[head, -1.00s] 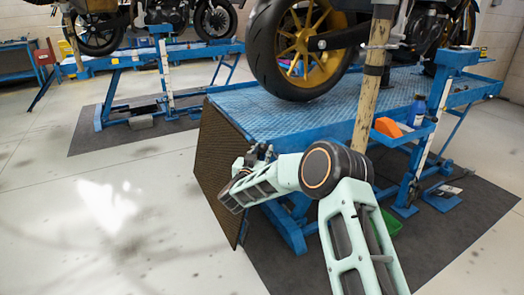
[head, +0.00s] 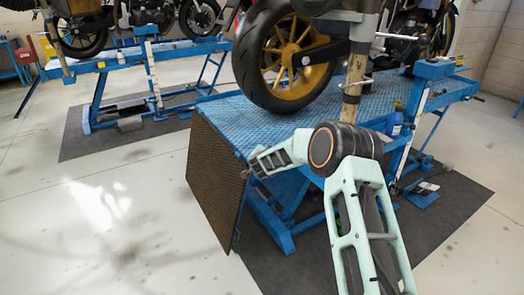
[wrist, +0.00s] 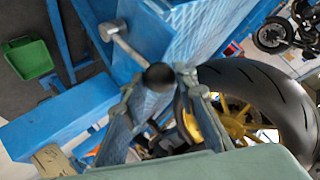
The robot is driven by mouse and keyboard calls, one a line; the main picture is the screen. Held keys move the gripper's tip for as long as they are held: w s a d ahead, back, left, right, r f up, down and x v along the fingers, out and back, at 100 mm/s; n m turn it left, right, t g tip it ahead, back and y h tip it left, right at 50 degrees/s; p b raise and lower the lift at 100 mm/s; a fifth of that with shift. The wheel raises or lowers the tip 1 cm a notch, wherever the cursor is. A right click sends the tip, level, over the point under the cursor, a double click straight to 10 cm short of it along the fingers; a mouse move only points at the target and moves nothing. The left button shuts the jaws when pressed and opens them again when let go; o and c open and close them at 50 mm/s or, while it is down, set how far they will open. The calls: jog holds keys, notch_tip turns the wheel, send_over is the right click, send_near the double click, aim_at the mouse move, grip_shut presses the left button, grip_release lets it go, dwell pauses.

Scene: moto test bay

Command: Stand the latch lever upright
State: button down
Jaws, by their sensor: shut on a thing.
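The latch lever (wrist: 132,46) shows in the wrist view as a short metal rod with a black ball knob at its end. It runs from a metal pivot on a blue part of the lift to the knob between my fingertips. My gripper (wrist: 160,88) is shut on the knob end, with one finger on each side. In the head view my gripper (head: 255,166) is at the near end of the blue lift table (head: 222,108), by the top of its hanging ramp plate. The lever is too small to make out there, and I cannot tell its exact tilt.
The brown ramp plate (head: 213,180) hangs down at the near end. A green bin (wrist: 28,58) is on the floor.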

jog(key=shift+w+d+m+g+y+p, duration=0.35)
jog(key=shift+d+g+p, duration=0.1)
jog(key=shift+p, duration=0.3)
jog(key=c, duration=1.5)
grip_release()
jog(key=shift+c, duration=0.2)
jog(key=v, duration=1.2)
